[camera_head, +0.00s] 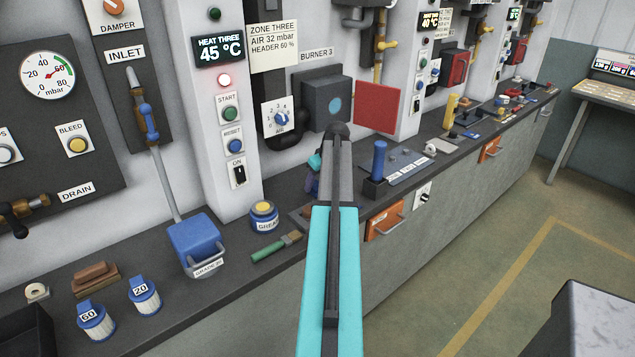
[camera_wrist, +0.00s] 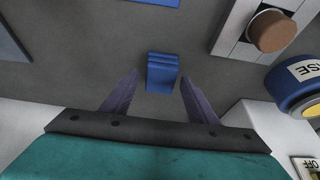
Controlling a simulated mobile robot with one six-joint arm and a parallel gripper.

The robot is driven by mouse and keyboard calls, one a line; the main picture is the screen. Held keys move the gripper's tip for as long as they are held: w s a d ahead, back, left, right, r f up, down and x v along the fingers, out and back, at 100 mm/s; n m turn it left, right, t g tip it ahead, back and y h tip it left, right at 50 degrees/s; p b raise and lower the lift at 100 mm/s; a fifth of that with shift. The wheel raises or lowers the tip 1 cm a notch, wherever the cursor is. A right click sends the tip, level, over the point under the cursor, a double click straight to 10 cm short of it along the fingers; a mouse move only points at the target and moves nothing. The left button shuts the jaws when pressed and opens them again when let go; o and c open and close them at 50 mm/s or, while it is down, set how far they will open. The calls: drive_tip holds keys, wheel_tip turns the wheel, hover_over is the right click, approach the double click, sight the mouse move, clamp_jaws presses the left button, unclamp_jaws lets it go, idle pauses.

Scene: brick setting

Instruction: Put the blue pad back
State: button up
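A small ribbed blue block (camera_wrist: 162,72), which looks like the blue pad, lies on the grey surface in the wrist view. My gripper (camera_wrist: 159,78) is open, with one purple finger to each side of the block. Gaps show between the fingers and the block, and I cannot tell how far above it the fingers are. In the head view my gripper (camera_head: 313,184) is mostly hidden behind my arm, over the bench. I cannot make out the block there. Part of another blue thing (camera_wrist: 158,2) shows at the top edge of the wrist view.
A blue grease tin (camera_head: 264,217) with a yellow top stands left of my gripper, by a green-handled brush (camera_head: 276,248). A blue bin (camera_head: 195,243) stands farther left. A blue upright handle (camera_head: 379,160) is to the right. A brown knob (camera_wrist: 271,31) shows in the wrist view.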

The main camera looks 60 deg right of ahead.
drive_tip(key=shift+r, duration=0.15)
drive_tip(key=b+v, duration=0.2)
drive_tip(key=v, duration=1)
idle(0.4)
idle(0.7)
drive_tip(key=shift+s, duration=0.15)
